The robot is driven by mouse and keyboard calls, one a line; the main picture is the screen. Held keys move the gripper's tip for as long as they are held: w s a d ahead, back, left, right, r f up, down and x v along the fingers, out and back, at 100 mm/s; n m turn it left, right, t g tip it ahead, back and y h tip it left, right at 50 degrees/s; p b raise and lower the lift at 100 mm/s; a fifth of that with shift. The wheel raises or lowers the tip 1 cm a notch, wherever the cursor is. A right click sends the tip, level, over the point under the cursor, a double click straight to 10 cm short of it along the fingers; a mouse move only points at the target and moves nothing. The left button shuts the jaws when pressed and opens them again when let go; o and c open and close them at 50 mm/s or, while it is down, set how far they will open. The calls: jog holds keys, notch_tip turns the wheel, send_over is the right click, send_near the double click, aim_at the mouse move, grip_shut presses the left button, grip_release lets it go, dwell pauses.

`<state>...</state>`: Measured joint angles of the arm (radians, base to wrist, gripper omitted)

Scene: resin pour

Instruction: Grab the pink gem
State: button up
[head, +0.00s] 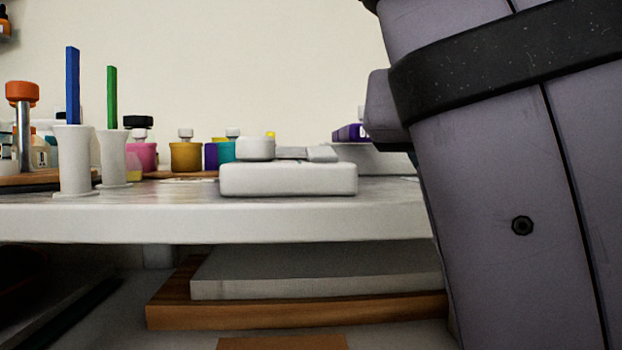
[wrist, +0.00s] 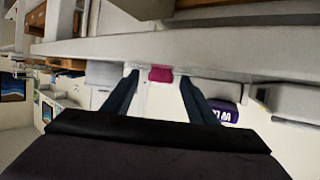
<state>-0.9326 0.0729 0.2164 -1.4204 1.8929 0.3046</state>
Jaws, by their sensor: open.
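In the wrist view, a small magenta-pink piece (wrist: 160,74), which looks like the pink gem, shows between the fingertips of my gripper (wrist: 159,78). It lies against a pale surface near the long pale table edge. My gripper is open, with one dark finger on each side of the pink piece. I cannot tell how far beyond the tips it is, and no contact shows. In the head view my arm covers the right side; neither the gem nor my gripper can be made out there.
The white table (head: 120,218) holds a white scale-like box (head: 288,180) and two white cups (head: 73,160) with blue and green sticks. Several coloured jars, including a pink jar (head: 143,157), stand behind. A purple lettered container (wrist: 225,112) is beside my right finger in the wrist view.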

jog(key=shift+w+d, duration=0.1)
jog(key=shift+w, duration=0.05)
jog(key=c, duration=1.1)
notch_tip(320, 180, up, 10)
jog(key=p, duration=1)
